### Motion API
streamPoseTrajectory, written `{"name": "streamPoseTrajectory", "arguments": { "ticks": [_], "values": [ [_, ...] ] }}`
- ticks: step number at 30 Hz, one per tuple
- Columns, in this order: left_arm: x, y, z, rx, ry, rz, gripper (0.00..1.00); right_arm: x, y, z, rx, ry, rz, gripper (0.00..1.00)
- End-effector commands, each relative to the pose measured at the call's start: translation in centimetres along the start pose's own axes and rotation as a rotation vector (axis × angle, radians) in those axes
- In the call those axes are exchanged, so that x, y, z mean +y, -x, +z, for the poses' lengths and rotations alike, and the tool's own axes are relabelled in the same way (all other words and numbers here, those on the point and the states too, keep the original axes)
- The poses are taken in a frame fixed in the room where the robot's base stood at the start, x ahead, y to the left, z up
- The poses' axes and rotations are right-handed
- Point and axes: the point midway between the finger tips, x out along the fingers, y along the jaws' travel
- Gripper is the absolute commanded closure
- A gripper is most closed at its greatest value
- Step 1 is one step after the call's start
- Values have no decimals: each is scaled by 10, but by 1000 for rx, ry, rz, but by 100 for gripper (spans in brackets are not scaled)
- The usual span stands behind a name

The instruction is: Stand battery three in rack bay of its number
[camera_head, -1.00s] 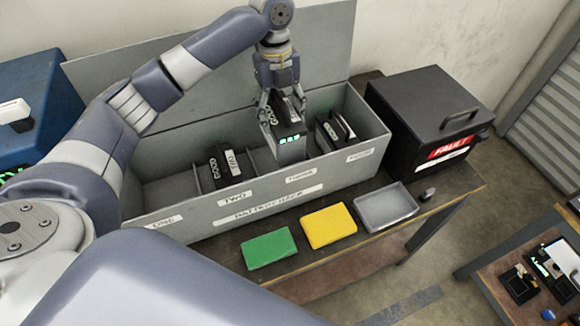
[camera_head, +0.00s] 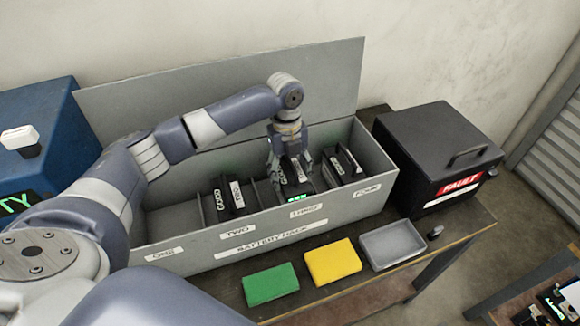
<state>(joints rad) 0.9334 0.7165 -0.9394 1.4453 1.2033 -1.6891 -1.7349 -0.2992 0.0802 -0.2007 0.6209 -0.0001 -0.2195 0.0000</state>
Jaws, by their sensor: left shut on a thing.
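The grey battery rack (camera_head: 205,258) is an open box with bays labelled ONE, TWO, THREE and FOUR. My left gripper (camera_head: 291,175) is shut on a dark battery (camera_head: 297,192) with a green-lit display. That battery is down inside the bay behind the THREE label (camera_head: 309,210), its lower part hidden by the front wall. I cannot tell whether it touches the bay floor. Another battery (camera_head: 236,195) stands in bay two, and another (camera_head: 346,163) in bay four. Bay one looks empty. My right gripper is not in view.
A black FAULT box (camera_head: 420,150) stands right of the rack. A green pad (camera_head: 270,284), a yellow pad (camera_head: 332,262) and a grey tray (camera_head: 391,246) lie in front. A blue case (camera_head: 45,135) is at left. The rack's raised lid (camera_head: 150,108) stands behind.

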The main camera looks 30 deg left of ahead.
Motion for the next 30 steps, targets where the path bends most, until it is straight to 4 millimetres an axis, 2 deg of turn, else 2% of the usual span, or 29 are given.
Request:
{"name": "streamPoseTrajectory", "arguments": {
  "ticks": [7,18,19,21,30],
  "values": [
    [-2,-22,3,-1,0,-6,100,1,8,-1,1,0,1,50],
    [-2,-26,4,-2,0,-7,100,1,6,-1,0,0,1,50],
    [0,-30,4,0,0,1,38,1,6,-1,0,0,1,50],
    [1,-30,4,0,1,1,22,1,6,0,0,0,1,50],
    [1,-29,3,0,1,1,22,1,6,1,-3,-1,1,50]
  ]
}}
